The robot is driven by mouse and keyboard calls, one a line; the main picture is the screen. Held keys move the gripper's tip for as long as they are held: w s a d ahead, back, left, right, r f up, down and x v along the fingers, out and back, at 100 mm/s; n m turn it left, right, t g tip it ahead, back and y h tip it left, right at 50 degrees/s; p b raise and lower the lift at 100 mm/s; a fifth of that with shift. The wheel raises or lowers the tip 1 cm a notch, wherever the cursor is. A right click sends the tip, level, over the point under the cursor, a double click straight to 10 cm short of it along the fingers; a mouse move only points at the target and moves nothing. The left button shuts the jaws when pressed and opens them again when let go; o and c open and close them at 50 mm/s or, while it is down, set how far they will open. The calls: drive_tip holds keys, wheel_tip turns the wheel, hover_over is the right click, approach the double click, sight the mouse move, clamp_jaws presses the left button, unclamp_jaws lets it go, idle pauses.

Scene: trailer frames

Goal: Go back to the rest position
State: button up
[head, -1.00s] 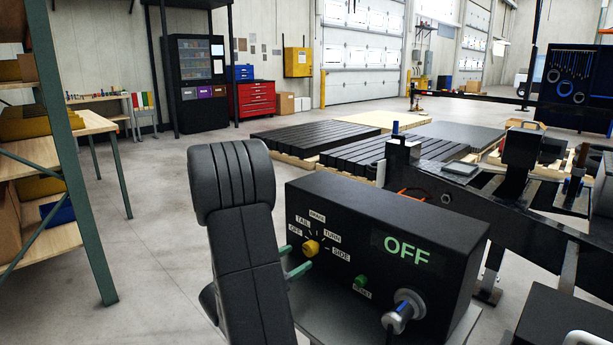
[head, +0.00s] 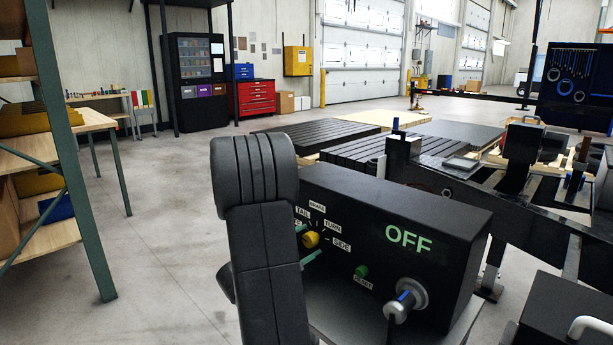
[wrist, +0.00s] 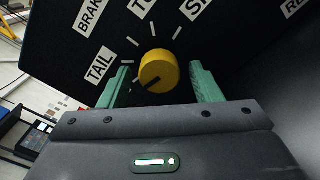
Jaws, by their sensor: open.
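The black control box (head: 440,215) shows a green OFF readout (head: 408,238). Its yellow knob (head: 311,240) sits among printed labels; it also shows in the wrist view (wrist: 158,68), its black mark pointing down-left. My gripper (wrist: 159,70) is open, with one green finger on each side of the knob and visible gaps between. Whether the fingertips are still level with the knob or short of it is hard to tell. In the head view my arm hides the box's left end and most of my gripper; a green finger shows just below the knob.
The box also carries a green reset button (head: 361,271) and a metal socket with a blue centre (head: 405,300). A black trailer frame (head: 480,200) stands behind and right. A shelf rack (head: 75,170) stands at left. Open floor (head: 165,215) lies between the rack and my arm.

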drive_tip(key=shift+m, duration=0.5)
drive_tip(key=shift+v, duration=3.4)
drive_tip(key=shift+r, duration=0.1)
